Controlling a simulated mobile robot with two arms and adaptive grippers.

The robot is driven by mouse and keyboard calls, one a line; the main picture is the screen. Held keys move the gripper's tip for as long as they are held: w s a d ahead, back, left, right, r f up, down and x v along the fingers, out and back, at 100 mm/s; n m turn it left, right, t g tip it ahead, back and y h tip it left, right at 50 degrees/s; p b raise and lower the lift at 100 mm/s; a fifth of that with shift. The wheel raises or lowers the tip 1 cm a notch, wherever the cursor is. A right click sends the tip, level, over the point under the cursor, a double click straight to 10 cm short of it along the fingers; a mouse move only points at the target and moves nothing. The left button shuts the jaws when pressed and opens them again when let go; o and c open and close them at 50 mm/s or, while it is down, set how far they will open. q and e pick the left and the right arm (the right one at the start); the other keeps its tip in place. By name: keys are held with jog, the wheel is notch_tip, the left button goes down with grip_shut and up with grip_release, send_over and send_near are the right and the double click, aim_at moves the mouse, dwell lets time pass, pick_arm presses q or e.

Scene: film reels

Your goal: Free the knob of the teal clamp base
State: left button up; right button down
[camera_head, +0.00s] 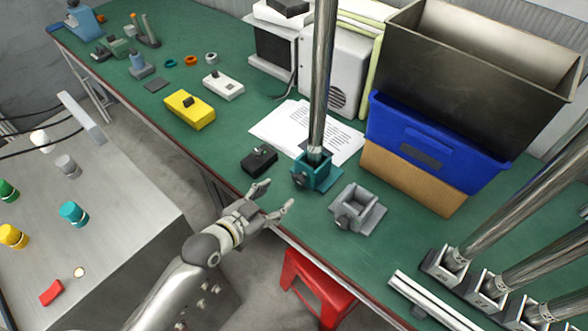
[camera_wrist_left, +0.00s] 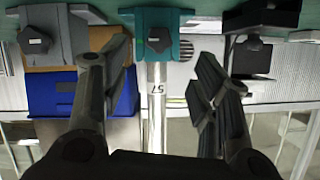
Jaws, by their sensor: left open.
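The teal clamp base (camera_head: 325,178) stands near the front edge of the green table, with a metal pole (camera_head: 322,80) upright in it. Its dark knob (camera_head: 302,180) faces the front edge. My left gripper (camera_head: 279,195) is open and empty, just in front of the base and apart from it. In the left wrist view, which is upside down, the teal base (camera_wrist_left: 178,22) and its knob (camera_wrist_left: 158,40) show at the top, between and beyond the spread fingers (camera_wrist_left: 160,68). The pole (camera_wrist_left: 157,110) also shows there, marked 57. My right gripper is not in view.
A black clamp base (camera_head: 259,159) sits to the left and a grey clamp base (camera_head: 357,209) to the right. Papers (camera_head: 275,127) lie behind. A blue bin (camera_head: 430,145) stands at the back right. Several poles in bases stand at far right. A red stool (camera_head: 318,285) is below the table edge.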

aim_at(297, 181)
pick_arm(q)
jog(key=x, duration=0.3)
jog(key=shift+d, duration=0.15)
jog(key=x, duration=0.6)
jog(key=shift+f, duration=0.1)
jog(key=shift+w+d+f, duration=0.1)
jog(key=shift+w+f, duration=0.05)
jog(key=shift+w, duration=0.2)
jog(key=shift+c, duration=0.4)
jog(key=c, duration=1)
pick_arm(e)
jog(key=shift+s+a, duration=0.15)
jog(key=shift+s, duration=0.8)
